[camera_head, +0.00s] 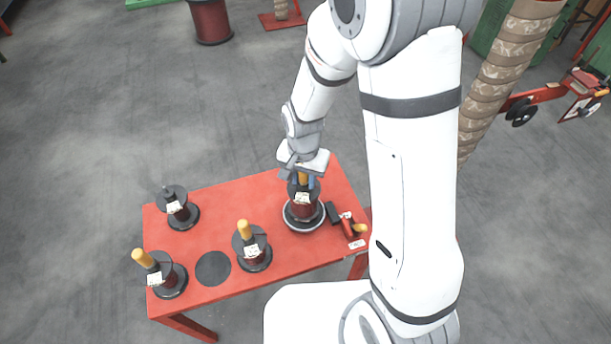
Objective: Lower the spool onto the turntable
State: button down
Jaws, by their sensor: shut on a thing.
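My gripper (302,179) is shut on the yellow-orange handle of a spool (304,205). The spool has black flanges, a dark red winding and a white tag, and it stands upright. Right under it is the turntable (305,229), a round disc with a pale rim on the red table. The spool covers most of the turntable and looks roughly centred on it. I cannot tell whether the lower flange touches the disc or hangs slightly above it. My fingers partly hide the handle and the upper flange.
On the red table (207,238) stand a handleless-looking spool (177,209), a yellow-handled spool (254,251) and another at the front left corner (166,278). A flat black disc (213,268) lies between the front two. A small red-and-yellow device (349,226) sits right of the turntable.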

jog(key=shift+f+b, duration=0.6)
jog(key=shift+f, duration=0.05)
dwell(0.8)
jog(key=c, duration=1)
grip_release()
jog(key=shift+s, duration=0.1)
jog(key=shift+c, duration=0.2)
notch_tip(320, 180, up, 8)
jog(key=shift+f, duration=0.25)
jog(key=shift+r, duration=0.15)
